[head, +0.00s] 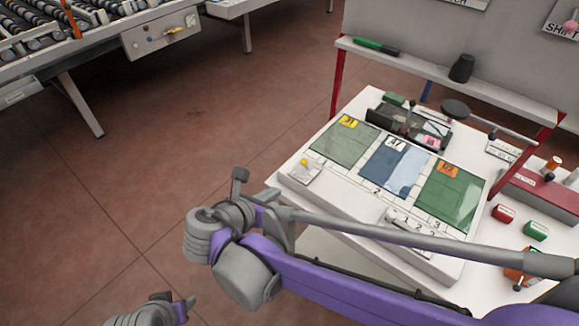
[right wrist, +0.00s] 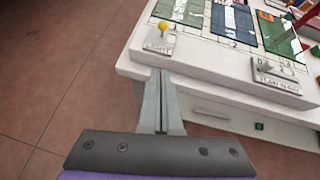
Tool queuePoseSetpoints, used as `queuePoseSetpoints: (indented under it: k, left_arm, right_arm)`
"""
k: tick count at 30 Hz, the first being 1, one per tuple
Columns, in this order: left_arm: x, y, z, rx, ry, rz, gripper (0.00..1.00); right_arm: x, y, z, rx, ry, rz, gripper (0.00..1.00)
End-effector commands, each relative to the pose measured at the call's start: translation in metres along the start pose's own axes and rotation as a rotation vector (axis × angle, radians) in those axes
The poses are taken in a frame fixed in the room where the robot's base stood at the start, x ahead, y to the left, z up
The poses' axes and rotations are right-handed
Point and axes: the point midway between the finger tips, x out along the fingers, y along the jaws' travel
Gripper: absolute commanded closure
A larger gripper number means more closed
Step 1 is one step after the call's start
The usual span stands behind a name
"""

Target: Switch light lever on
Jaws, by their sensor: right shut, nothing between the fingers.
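A small lever with a yellow ball knob (head: 303,162) stands on a pale labelled plate at the worktable's left front corner. It also shows in the right wrist view as the yellow knob (right wrist: 163,27) above its label plate (right wrist: 157,46). I cannot tell its switch position. My right gripper (head: 270,194) is shut and empty, just off the table corner. In the right wrist view its closed fingers (right wrist: 161,74) point toward the lever plate, apart from the knob. My left gripper (head: 188,304) shows only partly at the bottom edge; its jaws cannot be made out.
The white worktable (head: 345,222) carries green and blue panels (head: 344,142) beside the lever. Another small lever plate (head: 408,222) sits at the front edge. Red and green blocks (head: 503,213) lie at right. A roller conveyor (head: 80,42) stands back left. Open floor lies left.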

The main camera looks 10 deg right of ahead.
Motion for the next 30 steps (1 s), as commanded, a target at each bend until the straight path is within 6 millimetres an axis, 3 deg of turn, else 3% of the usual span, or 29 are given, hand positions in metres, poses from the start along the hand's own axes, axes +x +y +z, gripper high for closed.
queuePoseSetpoints:
  k: [11, 25, 30]
  left_arm:
    - [0.000, 0.000, 0.000, 0.000, 0.000, 0.000, 0.50]
    - [0.000, 0.000, 0.000, 0.000, 0.000, 0.000, 0.50]
    - [-0.005, 0.000, -0.005, 0.000, 0.004, 0.000, 0.50]
  right_arm:
    - [0.010, 0.000, 0.000, 0.005, 0.002, -0.002, 1.00]
    - [0.104, -0.001, 0.000, 0.007, 0.002, -0.004, 1.00]
    - [0.120, -0.001, 0.020, 0.007, 0.002, -0.003, 1.00]
